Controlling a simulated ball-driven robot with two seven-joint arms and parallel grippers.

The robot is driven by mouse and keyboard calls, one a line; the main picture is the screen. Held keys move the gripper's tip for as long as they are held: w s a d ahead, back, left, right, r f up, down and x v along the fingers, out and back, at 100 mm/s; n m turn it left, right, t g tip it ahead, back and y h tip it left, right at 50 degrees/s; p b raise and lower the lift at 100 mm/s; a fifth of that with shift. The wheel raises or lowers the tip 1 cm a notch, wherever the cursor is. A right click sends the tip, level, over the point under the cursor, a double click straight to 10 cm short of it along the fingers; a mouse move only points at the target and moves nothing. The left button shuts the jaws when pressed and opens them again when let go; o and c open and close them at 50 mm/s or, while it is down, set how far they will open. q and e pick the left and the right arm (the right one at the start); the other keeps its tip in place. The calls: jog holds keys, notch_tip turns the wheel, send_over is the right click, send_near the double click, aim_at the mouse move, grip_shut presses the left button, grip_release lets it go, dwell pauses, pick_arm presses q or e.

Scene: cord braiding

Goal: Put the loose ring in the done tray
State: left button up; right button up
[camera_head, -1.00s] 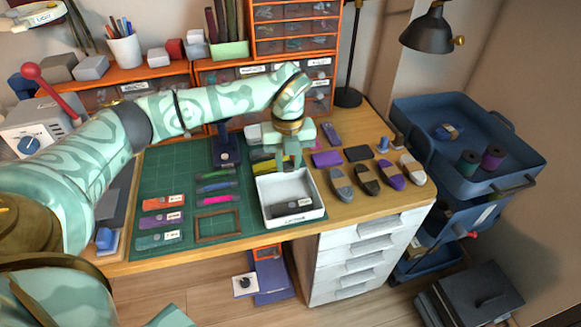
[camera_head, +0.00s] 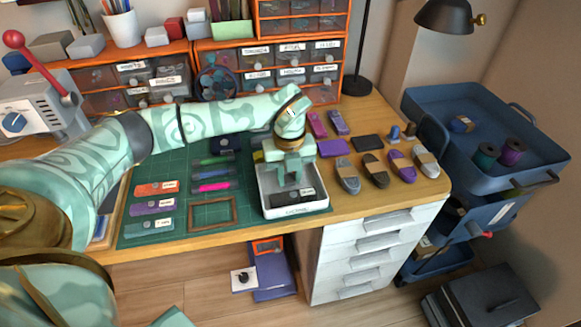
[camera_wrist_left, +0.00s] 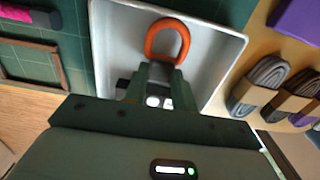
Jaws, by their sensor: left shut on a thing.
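My left gripper (camera_head: 291,182) is over the white tray (camera_head: 265,207) at the front right of the green mat, with its fingers pointing down inside the tray's outline. In the left wrist view the fingers (camera_wrist_left: 160,72) are shut on an orange ring (camera_wrist_left: 170,27), which sticks out beyond the tips. The white tray (camera_wrist_left: 215,30) lies behind the ring. I cannot tell whether the ring touches the tray floor. In the head view the ring is not made out. A dark labelled piece (camera_head: 285,199) lies in the tray near its front wall. My right gripper is not in view.
The green mat (camera_head: 185,240) left of the tray holds labelled colour cards, pens and a brown frame (camera_head: 212,229). Several banded cord bundles (camera_head: 374,172) lie right of the tray. Drawer units stand behind. A blue cart (camera_head: 430,105) stands at the right.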

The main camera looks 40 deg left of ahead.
pick_arm(q)
jog(key=shift+f, duration=0.4)
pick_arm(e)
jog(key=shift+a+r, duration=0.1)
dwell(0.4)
pick_arm(q)
jog(key=o, duration=0.9)
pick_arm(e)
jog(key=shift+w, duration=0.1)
pick_arm(q)
notch_tip(320, 180, up, 16)
jog(key=p, duration=0.6)
jog(key=shift+r+p, duration=0.15)
jog(key=shift+p, duration=0.15)
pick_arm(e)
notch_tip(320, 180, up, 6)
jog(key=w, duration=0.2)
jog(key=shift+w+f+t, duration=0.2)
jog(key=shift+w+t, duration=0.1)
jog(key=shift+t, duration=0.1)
